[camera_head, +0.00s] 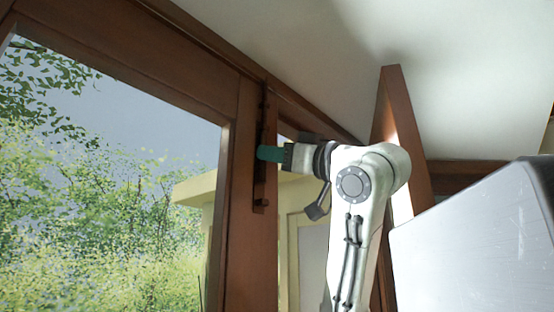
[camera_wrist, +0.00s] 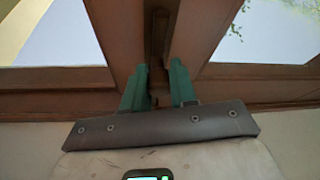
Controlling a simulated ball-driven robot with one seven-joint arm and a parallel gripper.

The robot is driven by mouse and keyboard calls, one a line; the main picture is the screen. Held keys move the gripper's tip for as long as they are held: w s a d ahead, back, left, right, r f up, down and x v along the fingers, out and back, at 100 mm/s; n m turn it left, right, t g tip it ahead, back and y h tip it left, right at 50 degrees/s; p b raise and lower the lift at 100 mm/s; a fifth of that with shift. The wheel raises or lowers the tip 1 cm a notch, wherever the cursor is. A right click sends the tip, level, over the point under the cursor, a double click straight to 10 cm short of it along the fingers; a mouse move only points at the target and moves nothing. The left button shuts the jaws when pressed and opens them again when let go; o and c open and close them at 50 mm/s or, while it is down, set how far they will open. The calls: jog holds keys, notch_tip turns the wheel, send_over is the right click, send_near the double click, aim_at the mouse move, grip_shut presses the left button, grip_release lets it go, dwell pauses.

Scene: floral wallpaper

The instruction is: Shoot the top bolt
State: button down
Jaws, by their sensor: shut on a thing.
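The top bolt (camera_head: 261,185) is a dark upright strip on the brown door stile, close under the head of the frame. It also shows in the wrist view as a dark bar (camera_wrist: 158,35) running up between my fingers. My gripper (camera_head: 268,153) has green fingers and reaches the bolt from the right. In the wrist view my gripper (camera_wrist: 157,82) has a finger on each side of the bolt, shut on it. The exact part gripped is hidden between the fingers.
The brown door (camera_head: 240,120) has a large glass pane with green trees beyond. Another brown leaf (camera_head: 393,95) stands tilted open behind my arm. A white ceiling (camera_head: 340,40) lies close above. A pale grey metallic box-like surface (camera_head: 480,250) fills the lower right.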

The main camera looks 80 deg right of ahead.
jog(key=shift+s+d+r, duration=0.15)
jog(key=shift+s+r, duration=0.05)
jog(key=shift+r, duration=0.2)
jog(key=c, duration=1.1)
grip_release()
jog(key=shift+d, duration=0.15)
jog(key=shift+o, duration=1)
jog(key=shift+f, duration=0.1)
jog(key=shift+s+a+f, duration=0.1)
jog(key=shift+a+f, duration=0.05)
jog(key=shift+a, duration=0.05)
jog(key=b+v, duration=0.4)
jog(key=v, duration=0.6)
jog(key=shift+s+b, duration=0.3)
jog(key=shift+b, duration=0.05)
